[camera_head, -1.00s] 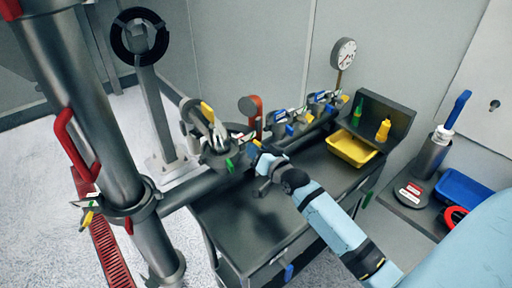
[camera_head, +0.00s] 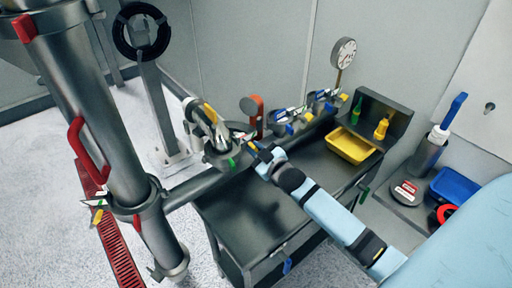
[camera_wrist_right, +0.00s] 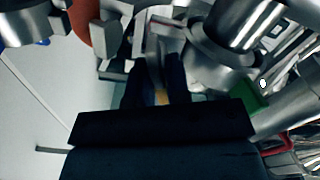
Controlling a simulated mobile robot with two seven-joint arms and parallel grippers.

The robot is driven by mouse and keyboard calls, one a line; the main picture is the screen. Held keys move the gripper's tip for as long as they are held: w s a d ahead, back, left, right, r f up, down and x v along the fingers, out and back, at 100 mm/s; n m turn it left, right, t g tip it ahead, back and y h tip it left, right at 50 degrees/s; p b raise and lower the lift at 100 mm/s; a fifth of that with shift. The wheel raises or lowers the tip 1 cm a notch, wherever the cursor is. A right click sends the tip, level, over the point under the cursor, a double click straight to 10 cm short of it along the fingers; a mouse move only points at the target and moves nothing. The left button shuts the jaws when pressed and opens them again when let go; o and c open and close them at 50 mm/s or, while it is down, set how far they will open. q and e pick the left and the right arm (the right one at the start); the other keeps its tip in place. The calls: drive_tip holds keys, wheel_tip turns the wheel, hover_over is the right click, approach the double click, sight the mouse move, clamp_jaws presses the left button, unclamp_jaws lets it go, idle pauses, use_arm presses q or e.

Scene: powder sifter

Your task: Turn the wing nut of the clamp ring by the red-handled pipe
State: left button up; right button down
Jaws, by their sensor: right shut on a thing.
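A pipe part with a red handle (camera_head: 258,112) stands at the back of the dark bench. A grey clamp ring (camera_head: 221,155) with a green tab sits just left of it on the horizontal pipe. My right gripper (camera_head: 252,146) is beside this ring, between it and the red handle. In the right wrist view its dark fingers (camera_wrist_right: 156,80) are closed on a small grey part, which I take to be the wing nut (camera_wrist_right: 157,58). The nut is mostly hidden by the fingers. My left gripper is not in view.
A thick vertical pipe (camera_head: 95,125) with red handles and another clamp ring (camera_head: 135,204) stands at left. Several small clamps (camera_head: 290,122), a gauge (camera_head: 344,52) and a yellow tray (camera_head: 350,146) are along the back. The bench top (camera_head: 255,220) is largely bare.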

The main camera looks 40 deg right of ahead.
drive_tip(key=shift+n, duration=1.7)
drive_tip(key=c, duration=1.2)
unclamp_jaws()
drive_tip(key=shift+s+f, duration=0.1)
drive_tip(key=shift+s, duration=0.3)
drive_tip(key=s, duration=0.4)
drive_tip(key=s+b, duration=0.1)
drive_tip(key=s, duration=0.3)
drive_tip(key=s+d+b, duration=0.1)
drive_tip(key=s, duration=0.4)
